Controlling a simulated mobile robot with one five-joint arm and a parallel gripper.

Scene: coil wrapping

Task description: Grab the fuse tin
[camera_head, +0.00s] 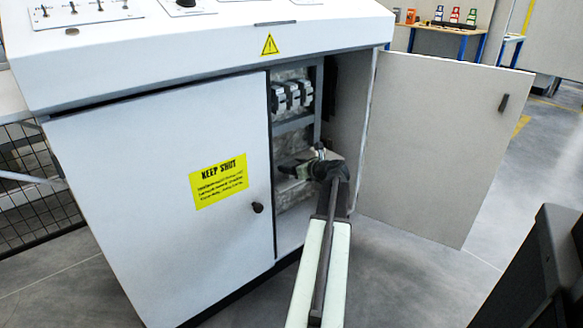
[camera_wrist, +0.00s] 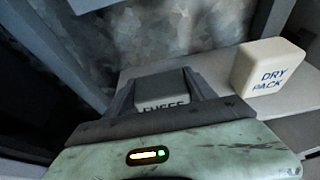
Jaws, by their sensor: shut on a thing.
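In the head view my gripper (camera_head: 318,166) reaches into the open right bay of the cabinet, and the arm hides the tin there.
A cream block marked "DRY PACK" (camera_wrist: 268,68) stands close to the right of my gripper. The cabinet's right door (camera_head: 440,145) is swung open. The left door (camera_head: 165,205) is shut, with a yellow "KEEP SHUT" label (camera_head: 219,181). Grey switchgear (camera_head: 291,95) sits above my gripper.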

